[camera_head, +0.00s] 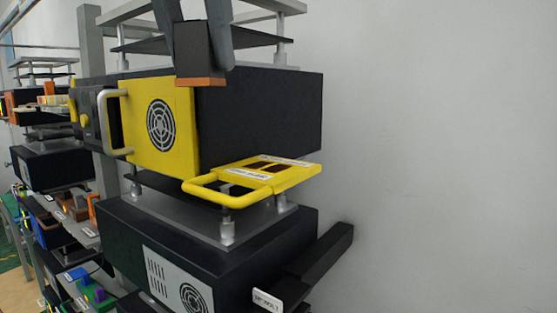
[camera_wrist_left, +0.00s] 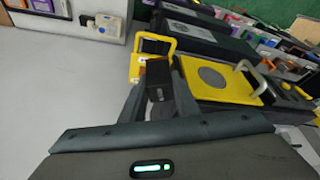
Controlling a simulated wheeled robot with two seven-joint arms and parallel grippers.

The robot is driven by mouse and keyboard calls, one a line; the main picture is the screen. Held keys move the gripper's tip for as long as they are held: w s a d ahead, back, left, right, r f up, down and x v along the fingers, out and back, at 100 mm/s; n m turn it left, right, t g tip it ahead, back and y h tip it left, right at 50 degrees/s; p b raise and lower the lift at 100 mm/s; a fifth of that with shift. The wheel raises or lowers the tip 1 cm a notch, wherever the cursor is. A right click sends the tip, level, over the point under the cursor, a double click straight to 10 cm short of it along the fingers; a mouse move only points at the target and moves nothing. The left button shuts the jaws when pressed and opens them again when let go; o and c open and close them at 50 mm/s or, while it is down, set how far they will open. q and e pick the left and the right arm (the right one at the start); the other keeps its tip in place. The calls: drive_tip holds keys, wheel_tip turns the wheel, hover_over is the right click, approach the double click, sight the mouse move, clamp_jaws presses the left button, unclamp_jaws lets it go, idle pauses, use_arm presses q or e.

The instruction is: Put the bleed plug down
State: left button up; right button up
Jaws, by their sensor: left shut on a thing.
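My left gripper (camera_head: 203,28) reaches down from the top edge of the head view. It is shut on a dark block with an orange lower end, which I take to be the bleed plug (camera_head: 195,52). The plug hangs upright in front of the upper black unit, and its orange end overlaps the top of the yellow front panel in the picture. I cannot tell how far it is from the unit. In the left wrist view the dark plug (camera_wrist_left: 158,78) sits between the two fingers (camera_wrist_left: 158,100). My right gripper is not in view.
The upper unit has a yellow panel (camera_head: 182,130) with a round vent and a silver handle (camera_head: 117,122). A yellow plate with a loop handle (camera_head: 230,200) juts out below. The grey wall at right is bare.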

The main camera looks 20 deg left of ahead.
use_arm(q)
drive_tip(key=shift+w+r, duration=0.15)
drive_tip(key=shift+r, duration=0.1)
drive_tip(key=shift+s+r, duration=0.15)
drive_tip(key=shift+s, duration=0.7)
drive_tip(key=shift+w+f, duration=0.25)
drive_tip(key=shift+w, duration=0.3)
drive_tip(key=p, duration=0.2)
approach(271, 163)
drive_tip(key=shift+w+f, duration=0.1)
drive_tip(key=shift+w, duration=0.7)
drive_tip(key=shift+f, duration=0.1)
drive_tip(key=shift+f+p, duration=0.8)
drive_tip(key=shift+f, duration=1)
drive_tip(key=shift+a+f, duration=0.1)
drive_tip(key=shift+f, duration=0.05)
